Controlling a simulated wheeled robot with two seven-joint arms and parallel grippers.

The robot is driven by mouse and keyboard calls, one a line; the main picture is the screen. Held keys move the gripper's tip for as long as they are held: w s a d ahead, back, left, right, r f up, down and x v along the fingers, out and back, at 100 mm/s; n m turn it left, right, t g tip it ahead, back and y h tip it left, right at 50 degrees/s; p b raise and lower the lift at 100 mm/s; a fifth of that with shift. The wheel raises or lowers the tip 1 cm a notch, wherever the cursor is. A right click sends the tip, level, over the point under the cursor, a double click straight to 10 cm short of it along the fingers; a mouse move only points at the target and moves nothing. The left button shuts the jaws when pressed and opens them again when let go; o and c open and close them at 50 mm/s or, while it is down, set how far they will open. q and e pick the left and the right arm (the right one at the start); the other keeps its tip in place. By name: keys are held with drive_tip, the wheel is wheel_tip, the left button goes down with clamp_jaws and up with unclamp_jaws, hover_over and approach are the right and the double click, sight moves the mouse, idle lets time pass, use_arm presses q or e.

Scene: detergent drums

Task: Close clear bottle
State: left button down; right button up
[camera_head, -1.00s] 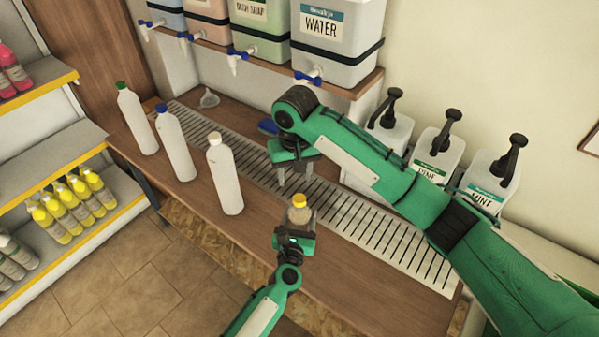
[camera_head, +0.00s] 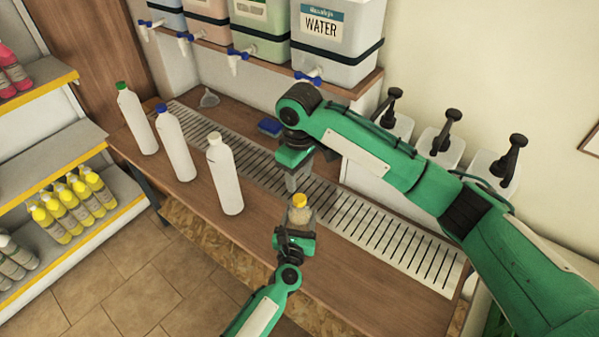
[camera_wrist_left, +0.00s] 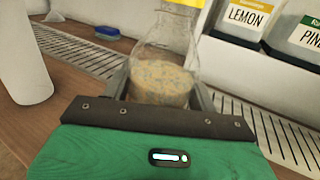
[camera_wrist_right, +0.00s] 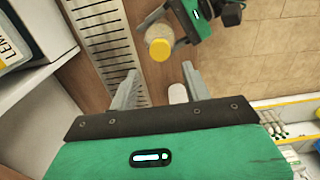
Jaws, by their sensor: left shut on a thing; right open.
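The clear bottle (camera_wrist_left: 163,82) holds a speckled tan filling and has a yellow cap on its top. In the head view the bottle (camera_head: 300,216) stands upright at the counter's front edge, with the yellow cap (camera_head: 299,200) showing. My left gripper (camera_head: 296,232) is shut on the bottle's body from the front; its fingers flank the bottle in the left wrist view. My right gripper (camera_head: 294,183) is open and empty, just behind and above the cap, fingers pointing down. In the right wrist view the cap (camera_wrist_right: 160,49) lies beyond the spread fingers (camera_wrist_right: 160,90), not between them.
Three white bottles with green, blue and white caps (camera_head: 225,175) stand left on the counter. A slotted drain grate (camera_head: 370,226) runs along it. A blue sponge (camera_head: 270,126) lies near the back wall. Pump jugs (camera_head: 440,150) stand at the right, behind my right arm.

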sight(299, 198)
wheel_tip(299, 198, down, 8)
drive_tip(key=shift+r, duration=0.1)
idle(0.4)
drive_tip(key=c, duration=1)
drive_tip(key=shift+c, duration=0.2)
drive_tip(key=o, duration=1.2)
drive_tip(key=shift+c, duration=0.2)
drive_tip(key=shift+r, duration=0.1)
